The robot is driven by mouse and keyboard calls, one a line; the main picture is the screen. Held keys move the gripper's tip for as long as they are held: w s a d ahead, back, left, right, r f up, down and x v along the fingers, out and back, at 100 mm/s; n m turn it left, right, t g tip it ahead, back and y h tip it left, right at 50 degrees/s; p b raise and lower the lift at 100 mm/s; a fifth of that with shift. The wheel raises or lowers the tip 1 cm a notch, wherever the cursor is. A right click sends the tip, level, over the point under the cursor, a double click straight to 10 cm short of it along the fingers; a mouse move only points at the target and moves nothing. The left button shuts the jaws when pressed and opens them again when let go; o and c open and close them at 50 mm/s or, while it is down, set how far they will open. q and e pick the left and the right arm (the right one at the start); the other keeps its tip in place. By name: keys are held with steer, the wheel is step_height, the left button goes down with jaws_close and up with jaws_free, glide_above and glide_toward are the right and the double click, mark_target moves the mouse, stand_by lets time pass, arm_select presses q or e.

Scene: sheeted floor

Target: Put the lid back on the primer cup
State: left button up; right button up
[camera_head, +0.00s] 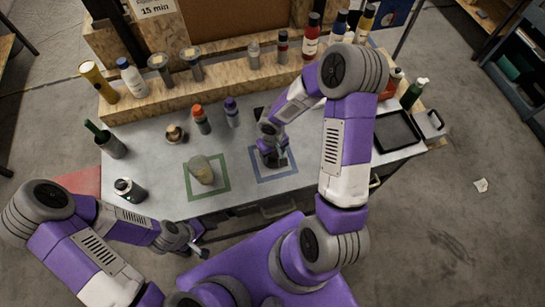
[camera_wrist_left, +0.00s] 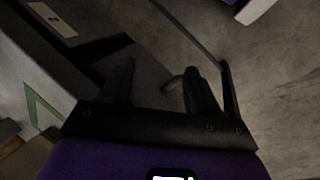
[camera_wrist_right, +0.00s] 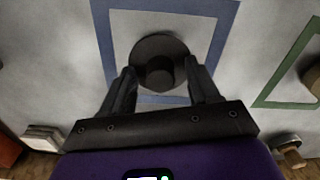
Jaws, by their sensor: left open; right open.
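The primer cup (camera_head: 201,170), a pale beige-green cup, stands inside the green square on the table. Its edge also shows at the right of the right wrist view (camera_wrist_right: 314,80). A dark round lid with a central knob (camera_wrist_right: 158,50) lies inside the blue square. My right gripper (camera_wrist_right: 162,85) is open above the lid, with its fingers on either side of the knob; I cannot tell whether they touch it. In the head view my right gripper (camera_head: 273,155) mostly covers the lid. My left gripper (camera_head: 199,243) is open and empty, off the table's front edge.
Bottles in orange (camera_head: 201,120) and purple (camera_head: 232,112) stand behind the squares. A small knobbed item (camera_head: 175,133) and a jar (camera_head: 129,190) are to the left. A black tray (camera_head: 397,132) lies at the right. A wooden shelf (camera_head: 160,105) with several bottles runs along the back.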

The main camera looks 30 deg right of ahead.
steer(key=shift+c, duration=0.4)
steer(key=c, duration=1)
steer(key=shift+r, duration=0.1)
step_height(320, 180, up, 10)
steer(key=shift+f+p, duration=0.1)
steer(key=shift+p, duration=0.9)
